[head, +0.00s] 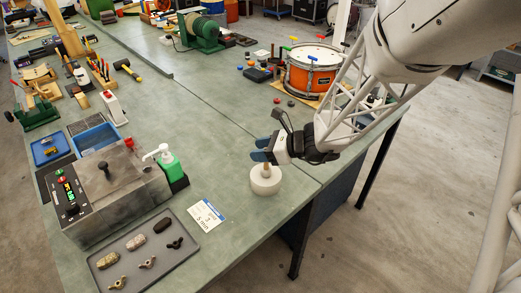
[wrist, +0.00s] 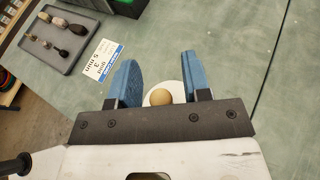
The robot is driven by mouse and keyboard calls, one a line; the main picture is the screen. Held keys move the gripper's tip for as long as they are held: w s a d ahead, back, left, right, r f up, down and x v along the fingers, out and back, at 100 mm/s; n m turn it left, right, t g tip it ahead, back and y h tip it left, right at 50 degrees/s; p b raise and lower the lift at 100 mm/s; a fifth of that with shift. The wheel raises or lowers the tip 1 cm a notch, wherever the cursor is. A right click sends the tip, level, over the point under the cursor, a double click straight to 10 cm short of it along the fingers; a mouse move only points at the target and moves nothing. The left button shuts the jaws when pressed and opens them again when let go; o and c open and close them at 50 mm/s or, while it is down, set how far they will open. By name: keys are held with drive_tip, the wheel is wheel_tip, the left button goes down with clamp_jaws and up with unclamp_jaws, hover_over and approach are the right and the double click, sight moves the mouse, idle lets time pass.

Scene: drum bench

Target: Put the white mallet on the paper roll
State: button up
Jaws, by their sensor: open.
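A squat white cylinder with a tan wooden handle pointing up, which looks like the white mallet (head: 264,184), stands upright on the green bench. In the wrist view the white mallet (wrist: 177,88) shows partly behind the gripper bar, with its round tan handle end between the fingers. My gripper (head: 261,150) has blue fingers that are open just above and around the handle top. In the wrist view my gripper (wrist: 160,58) holds nothing, with a gap on each side of the handle. I cannot make out a separate paper roll in either view.
A printed card (head: 206,215) lies left of the mallet. A grey tray (head: 185,251) with small parts, a green pump bottle (head: 169,163) and a grey machine (head: 120,190) stand further left. An orange drum (head: 312,72) stands behind. The bench around the mallet is clear.

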drive_tip(key=v, duration=1.2)
idle(0.3)
drive_tip(key=shift+s, duration=0.1)
idle(0.6)
drive_tip(key=s+d+r+n+h, duration=0.3)
drive_tip(key=s+n+h, duration=0.1)
drive_tip(key=s+n, duration=0.2)
drive_tip(key=s+d+r+n+h, duration=0.3)
drive_tip(key=s+n+h, duration=0.1)
drive_tip(key=s+n, duration=0.3)
drive_tip(key=s+d+r+n+h, duration=0.4)
drive_tip(key=s+n, duration=0.3)
drive_tip(key=s, duration=0.2)
drive_tip(key=shift+g+h, duration=0.3)
drive_tip(key=shift+h, duration=0.3)
drive_tip(key=shift+s, duration=0.15)
